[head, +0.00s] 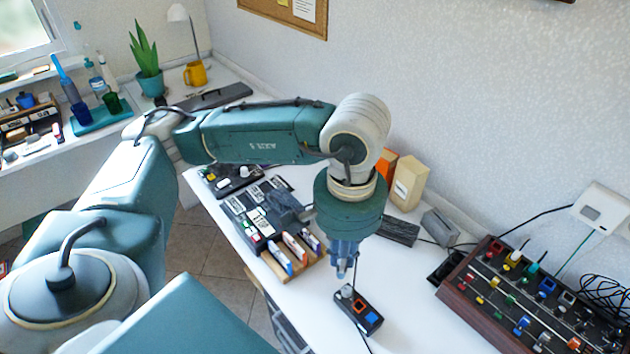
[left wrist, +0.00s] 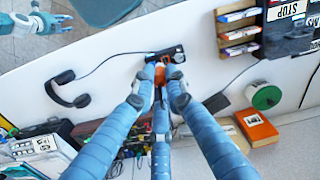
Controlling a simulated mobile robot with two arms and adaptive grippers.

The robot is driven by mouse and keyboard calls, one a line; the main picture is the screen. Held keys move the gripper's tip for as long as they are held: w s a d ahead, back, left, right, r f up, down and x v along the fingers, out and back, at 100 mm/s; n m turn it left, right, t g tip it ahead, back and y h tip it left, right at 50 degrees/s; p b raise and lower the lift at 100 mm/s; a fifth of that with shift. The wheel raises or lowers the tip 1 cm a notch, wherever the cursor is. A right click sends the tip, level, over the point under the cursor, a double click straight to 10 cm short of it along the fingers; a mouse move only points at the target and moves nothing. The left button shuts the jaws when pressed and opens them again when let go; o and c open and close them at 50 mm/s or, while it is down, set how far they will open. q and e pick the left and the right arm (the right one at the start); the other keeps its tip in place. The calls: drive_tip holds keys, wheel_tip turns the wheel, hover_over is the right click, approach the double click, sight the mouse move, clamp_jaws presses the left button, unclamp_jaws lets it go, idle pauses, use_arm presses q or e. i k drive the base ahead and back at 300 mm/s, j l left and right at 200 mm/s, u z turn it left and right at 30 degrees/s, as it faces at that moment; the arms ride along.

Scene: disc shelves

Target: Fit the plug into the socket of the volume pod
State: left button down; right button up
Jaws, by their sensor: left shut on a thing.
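The volume pod (head: 372,320) is a small black box with a grey knob, an orange square and a blue square, lying on the white desk. It also shows in the left wrist view (left wrist: 154,56), partly behind my fingers. My left gripper (head: 342,274) points down just above the pod's far end. In the left wrist view its blue fingers (left wrist: 160,82) are closed around a small orange piece (left wrist: 160,73), which looks like the plug. Whether it touches the pod or its socket I cannot tell. My right gripper (left wrist: 58,24) shows small at the wrist view's upper left, away from the pod.
A dark console with coloured sliders (head: 520,305) stands to the right. A wooden rack of coloured cartridges (head: 292,260) stands left of the pod. Black headphones (left wrist: 68,91) lie on the desk with a cable reaching the pod. Desk around the pod is mostly clear.

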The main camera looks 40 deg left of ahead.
sight(358, 308)
drive_tip(key=k+j+u, duration=0.1)
drive_tip(key=u, duration=0.45)
drive_tip(key=i+j, duration=0.1)
drive_tip(key=j, duration=0.2)
drive_tip(key=i+j, duration=0.1)
drive_tip(key=j, duration=0.2)
drive_tip(key=i+j+z, duration=0.15)
drive_tip(key=j+z, duration=0.3)
drive_tip(key=j, duration=0.2)
drive_tip(key=j+z, duration=0.45)
drive_tip(key=j, duration=0.2)
drive_tip(key=z, duration=1.25)
